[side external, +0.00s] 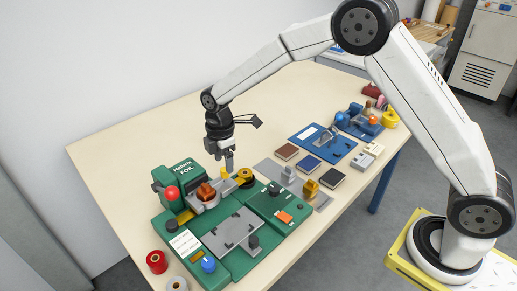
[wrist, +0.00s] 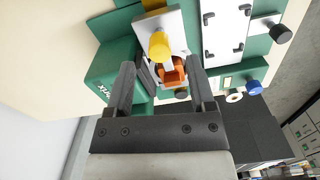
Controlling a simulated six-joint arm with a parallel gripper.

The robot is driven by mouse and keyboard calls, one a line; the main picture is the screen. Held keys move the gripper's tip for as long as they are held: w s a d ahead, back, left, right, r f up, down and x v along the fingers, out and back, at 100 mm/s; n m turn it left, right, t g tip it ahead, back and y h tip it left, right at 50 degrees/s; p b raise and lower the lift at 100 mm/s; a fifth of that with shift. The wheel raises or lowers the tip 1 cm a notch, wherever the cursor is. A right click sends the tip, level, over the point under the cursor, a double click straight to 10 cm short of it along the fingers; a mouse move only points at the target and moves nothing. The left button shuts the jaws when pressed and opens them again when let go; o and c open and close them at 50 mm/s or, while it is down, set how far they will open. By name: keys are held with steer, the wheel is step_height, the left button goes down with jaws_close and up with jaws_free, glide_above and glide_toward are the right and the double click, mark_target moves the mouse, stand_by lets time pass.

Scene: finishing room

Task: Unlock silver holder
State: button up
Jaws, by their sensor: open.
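The green foil machine (side external: 240,225) stands on the table. A silver holder (side external: 206,206) sits at its upper part, with an orange-brown piece (side external: 205,191) in it. A yellow knob (side external: 226,173) stands by the holder. In the wrist view the silver holder (wrist: 175,22) shows with the yellow knob (wrist: 159,45) and the orange-brown piece (wrist: 172,72). My gripper (side external: 229,163) points down just above the yellow knob, open and empty. In the wrist view the knob lies between the lines of my two fingers (wrist: 162,64). Whether a finger touches it I cannot tell.
A red ball knob (side external: 172,193) rises left of the holder. A yellow roll (side external: 245,178) stands close on the right. A flat grey plate (side external: 232,234) and a blue knob (side external: 208,264) are nearer the front. Dark blocks (side external: 309,166) and a blue station (side external: 322,147) lie farther right.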

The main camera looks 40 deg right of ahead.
mark_target(219, 179)
steer(key=shift+f, duration=1.35)
jaws_close()
